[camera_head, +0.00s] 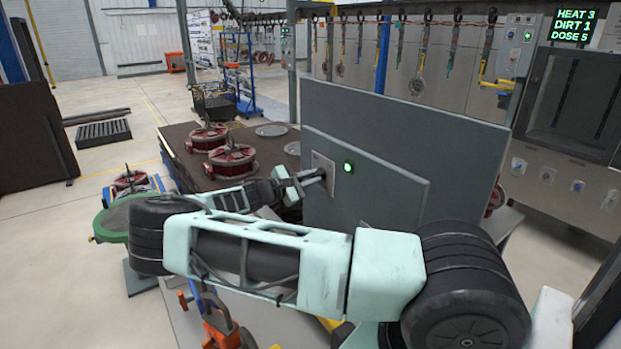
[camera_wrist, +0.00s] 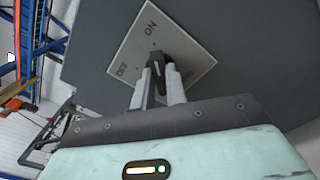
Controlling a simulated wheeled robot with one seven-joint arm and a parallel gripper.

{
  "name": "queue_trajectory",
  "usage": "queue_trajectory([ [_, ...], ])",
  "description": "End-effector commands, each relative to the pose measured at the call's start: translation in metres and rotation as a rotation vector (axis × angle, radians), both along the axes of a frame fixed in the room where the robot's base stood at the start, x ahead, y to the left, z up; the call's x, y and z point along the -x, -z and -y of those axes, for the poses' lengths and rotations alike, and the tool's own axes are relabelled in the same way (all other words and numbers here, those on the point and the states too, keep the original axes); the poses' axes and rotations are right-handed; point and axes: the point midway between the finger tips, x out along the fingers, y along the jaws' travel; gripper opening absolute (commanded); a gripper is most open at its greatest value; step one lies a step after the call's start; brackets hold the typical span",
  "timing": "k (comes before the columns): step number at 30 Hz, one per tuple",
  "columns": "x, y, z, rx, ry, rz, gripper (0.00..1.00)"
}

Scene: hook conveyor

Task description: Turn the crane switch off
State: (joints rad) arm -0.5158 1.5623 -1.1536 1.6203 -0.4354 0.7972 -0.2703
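The crane switch plate (camera_wrist: 195,60) is a light square marked ON and OFF on a dark grey panel. It also shows in the head view (camera_head: 320,160), with a lit green light (camera_head: 348,167) to its right. The black switch knob (camera_wrist: 156,62) stands on the plate, and its pale mark points up towards ON. My gripper (camera_wrist: 160,72) has one finger on each side of the knob and appears shut on it. The knob's base and the exact finger contact are partly hidden. In the head view my gripper (camera_head: 312,178) is at the plate, coming from the left.
The panel (camera_head: 375,190) stands upright in front of a larger grey board (camera_head: 410,120). Red wheel-like parts (camera_head: 231,157) lie on a dark table to the left. An overhead line of hooks (camera_head: 400,45) runs behind. Open floor (camera_head: 60,225) lies at the left.

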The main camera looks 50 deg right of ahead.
Motion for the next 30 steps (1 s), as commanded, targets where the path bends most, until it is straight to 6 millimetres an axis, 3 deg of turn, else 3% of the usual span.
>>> queue_trajectory([
  [14,0.0000,0.0004,-0.0002,-0.017,0.000,-0.061,0.00],
  [30,-0.0018,-0.0007,0.0000,-0.122,0.000,-0.492,0.00],
])
